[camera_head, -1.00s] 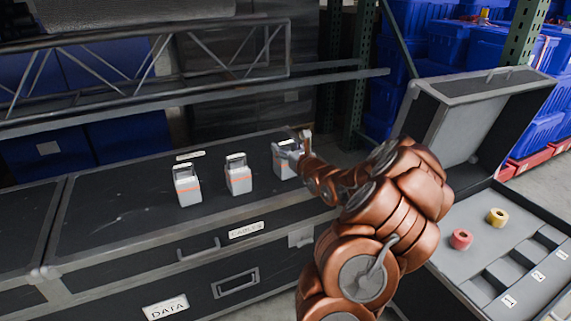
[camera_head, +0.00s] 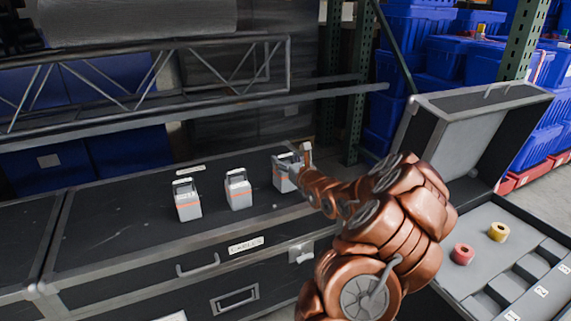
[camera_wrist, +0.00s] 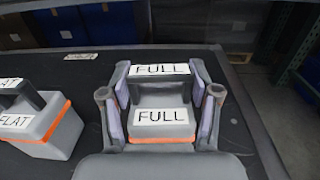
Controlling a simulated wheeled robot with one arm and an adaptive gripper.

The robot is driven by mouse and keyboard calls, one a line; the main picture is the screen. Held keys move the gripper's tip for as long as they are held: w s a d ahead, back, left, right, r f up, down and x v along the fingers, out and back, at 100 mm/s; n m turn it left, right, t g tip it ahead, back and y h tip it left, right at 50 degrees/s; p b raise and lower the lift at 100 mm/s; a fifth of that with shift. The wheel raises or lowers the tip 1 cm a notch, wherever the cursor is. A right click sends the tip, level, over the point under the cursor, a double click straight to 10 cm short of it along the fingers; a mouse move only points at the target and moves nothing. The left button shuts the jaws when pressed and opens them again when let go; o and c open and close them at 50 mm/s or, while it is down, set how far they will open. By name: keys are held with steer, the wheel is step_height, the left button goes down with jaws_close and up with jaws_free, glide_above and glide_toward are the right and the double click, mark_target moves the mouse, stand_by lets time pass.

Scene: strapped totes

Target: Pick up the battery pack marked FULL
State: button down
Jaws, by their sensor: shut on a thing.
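The battery pack marked FULL (camera_wrist: 162,117) is grey with an orange stripe and white labels on its top and handle. It is centred in the wrist view, and in the head view it is the rightmost pack (camera_head: 283,172) on the black case. My gripper (camera_wrist: 160,98) is shut on this pack, one finger on each side. A pack marked FLAT (camera_wrist: 48,125) stands to its left in the wrist view. In the head view two more grey packs stand to the left, the middle one (camera_head: 238,190) and the left one (camera_head: 187,200); their labels are too small to read.
The packs are on a black case (camera_head: 110,230) with metal edges. An open case (camera_head: 470,235) at right holds a red roll (camera_head: 462,254), a yellow roll (camera_head: 498,232) and numbered slots. A metal truss (camera_head: 150,75) runs behind. Blue totes (camera_head: 415,45) are stacked at the back right.

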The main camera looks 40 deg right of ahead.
step_height(320, 180, up, 3)
steer(key=shift+p, duration=0.3)
steer(key=shift+s+a, duration=0.1)
steer(key=shift+s, duration=0.25)
steer(key=w+a+r+b+v, duration=0.1)
steer(key=a+b+v, duration=0.2)
steer(key=b+v, duration=0.4)
steer(key=v, duration=0.8)
steer(key=shift+a+r, duration=0.1)
steer(key=shift+a, duration=0.1)
